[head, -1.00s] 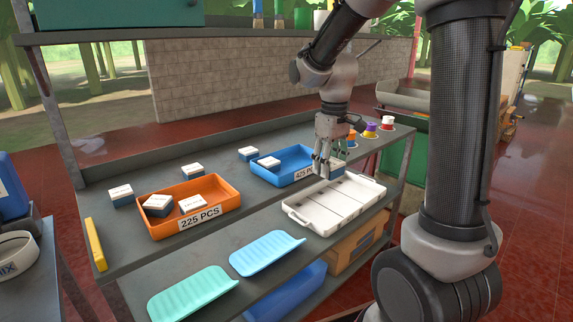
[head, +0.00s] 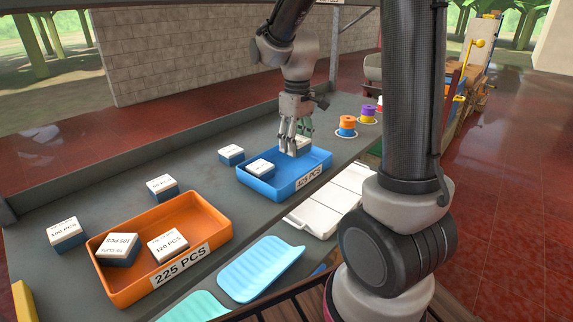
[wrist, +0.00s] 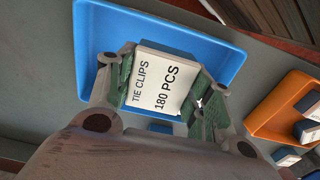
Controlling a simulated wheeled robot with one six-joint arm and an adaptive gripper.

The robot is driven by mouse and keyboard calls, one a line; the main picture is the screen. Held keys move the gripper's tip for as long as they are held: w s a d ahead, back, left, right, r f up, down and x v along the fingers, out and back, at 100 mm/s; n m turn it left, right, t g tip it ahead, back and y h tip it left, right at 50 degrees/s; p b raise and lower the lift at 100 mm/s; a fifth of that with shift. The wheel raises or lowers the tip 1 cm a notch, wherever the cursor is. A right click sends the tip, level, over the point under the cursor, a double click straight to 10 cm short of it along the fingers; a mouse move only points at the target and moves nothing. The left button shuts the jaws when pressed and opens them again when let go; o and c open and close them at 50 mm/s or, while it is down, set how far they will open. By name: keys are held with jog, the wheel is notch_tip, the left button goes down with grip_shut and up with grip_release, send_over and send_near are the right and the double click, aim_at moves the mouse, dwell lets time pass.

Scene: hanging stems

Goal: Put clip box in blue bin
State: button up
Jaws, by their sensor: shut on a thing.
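My gripper (head: 294,141) is shut on a white-topped clip box (wrist: 159,79), which reads "TIE CLIPS 180 PCS" in the wrist view. In the head view the held box (head: 301,144) is partly hidden by the fingers. It is over the right part of the blue bin (head: 305,182), which is labelled "425 PCS"; I cannot tell whether it touches the bin floor. Another clip box (head: 260,168) lies in the left part of the blue bin.
An orange bin (head: 212,226) with two boxes stands at the left. Loose boxes (head: 231,154) (head: 162,187) (head: 65,233) stand on the grey bench. A white tray (head: 325,207) and blue tray (head: 262,268) lie along the front. Coloured spools (head: 347,126) stand to the right.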

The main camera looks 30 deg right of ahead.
aim_at(296, 139)
notch_tip(296, 139, down, 8)
jog(key=shift+r, duration=0.15)
dwell(0.4)
jog(key=o, duration=1)
jog(key=shift+o, duration=0.2)
notch_tip(296, 139, up, 12)
jog(key=shift+f, duration=0.2)
jog(key=s+r+m+t, duration=0.2)
jog(key=s+r, duration=0.1)
jog(key=s, duration=0.7)
jog(key=s+d+r+m+t, duration=0.1)
jog(key=s+r+m+t, duration=0.1)
jog(key=s, duration=0.7)
jog(key=shift+s+d+r, duration=0.3)
jog(key=shift+s+r, duration=0.1)
jog(key=shift+r, duration=0.35)
